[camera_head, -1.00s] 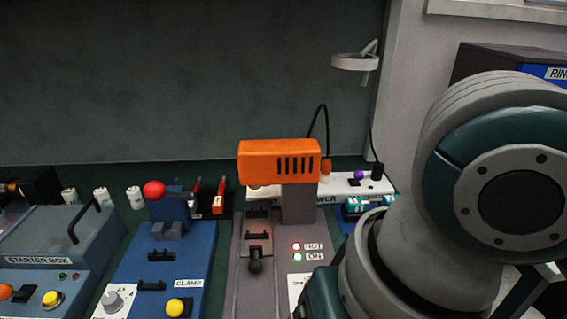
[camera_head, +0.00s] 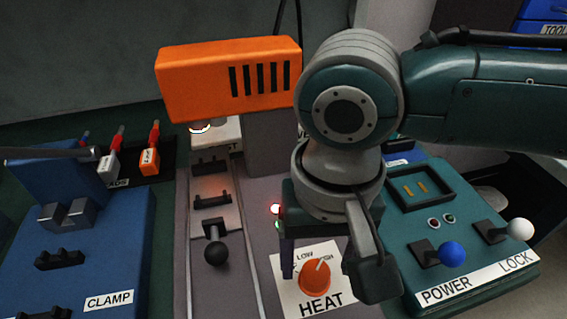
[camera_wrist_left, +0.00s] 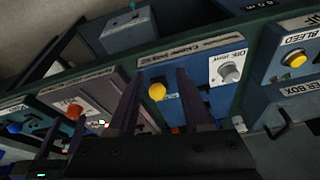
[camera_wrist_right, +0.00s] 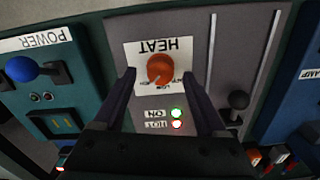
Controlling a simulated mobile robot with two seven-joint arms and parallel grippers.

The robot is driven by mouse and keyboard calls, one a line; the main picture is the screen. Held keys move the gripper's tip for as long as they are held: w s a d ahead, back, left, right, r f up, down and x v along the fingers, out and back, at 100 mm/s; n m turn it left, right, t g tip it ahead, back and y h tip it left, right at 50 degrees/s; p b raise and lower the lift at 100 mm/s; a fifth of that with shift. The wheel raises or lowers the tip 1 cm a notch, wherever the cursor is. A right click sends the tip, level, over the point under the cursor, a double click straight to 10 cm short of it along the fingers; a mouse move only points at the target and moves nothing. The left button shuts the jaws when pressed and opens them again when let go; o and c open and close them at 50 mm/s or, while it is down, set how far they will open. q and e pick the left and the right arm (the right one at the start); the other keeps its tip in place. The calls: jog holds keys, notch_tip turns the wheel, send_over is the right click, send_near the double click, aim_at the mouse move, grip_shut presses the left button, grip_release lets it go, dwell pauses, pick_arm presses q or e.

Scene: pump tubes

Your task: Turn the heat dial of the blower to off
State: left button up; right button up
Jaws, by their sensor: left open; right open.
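The heat dial (camera_head: 315,277) is an orange knob on a white HEAT plate (camera_head: 292,300), on the grey blower base. Its white pointer line points up and right, toward the HIGH side past LOW. The blower (camera_head: 225,80) has an orange head on a grey post. My right gripper (camera_head: 331,285) is open above the plate, one finger on each side of the dial. The right wrist view shows the dial (camera_wrist_right: 160,69) between the spread fingertips; contact cannot be told. My left gripper (camera_wrist_left: 157,77) is open and empty, seen only in its wrist view.
The HOT and ON lights (camera_wrist_right: 177,112) are lit near the dial. A black-knobbed lever (camera_head: 216,252) stands left of it. The teal box (camera_head: 470,285) with blue and white knobs is right; the blue clamp box (camera_head: 110,265) is left.

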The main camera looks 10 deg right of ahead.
jog(key=shift+f, duration=1.15)
jog(key=shift+w, duration=0.1)
grip_shut()
